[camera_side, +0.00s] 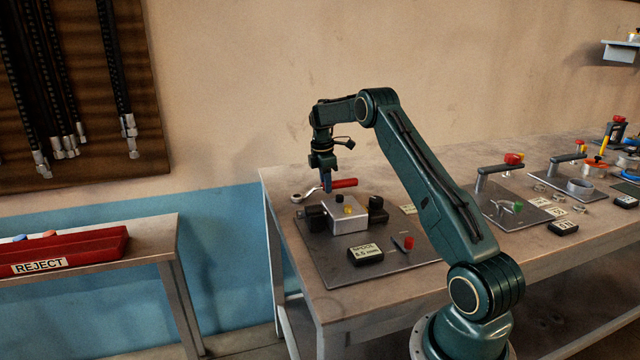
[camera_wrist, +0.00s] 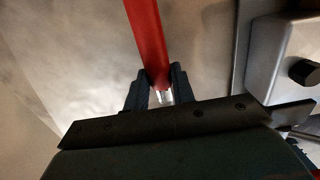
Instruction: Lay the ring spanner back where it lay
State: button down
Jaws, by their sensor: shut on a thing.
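The ring spanner has a red handle (camera_side: 344,183) and a bright metal ring end (camera_side: 297,198) pointing left, near the back left corner of the bench. My gripper (camera_side: 327,187) points down and is shut on the spanner where the handle meets the metal. In the wrist view the red handle (camera_wrist: 147,40) runs up from between my two dark fingers (camera_wrist: 160,80), with a bit of metal showing between them. I cannot tell whether the spanner touches the bench or hangs just above it. The ring end is hidden in the wrist view.
A grey block (camera_side: 346,218) with dark clamps stands on a dark plate (camera_side: 330,268), close in front of the spanner. A labelled black block (camera_side: 365,254) lies on the plate. More fixtures stand to the right. A red REJECT tray (camera_side: 75,250) is on a separate table at left.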

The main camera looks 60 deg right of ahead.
jog(key=c, duration=1.2)
grip_release()
jog(key=shift+f, duration=0.1)
jog(key=shift+o, duration=0.2)
jog(key=shift+w+a+r, duration=0.15)
jog(key=shift+r, duration=1.8)
jog(key=shift+w+a+r, duration=0.1)
jog(key=shift+r, duration=1.85)
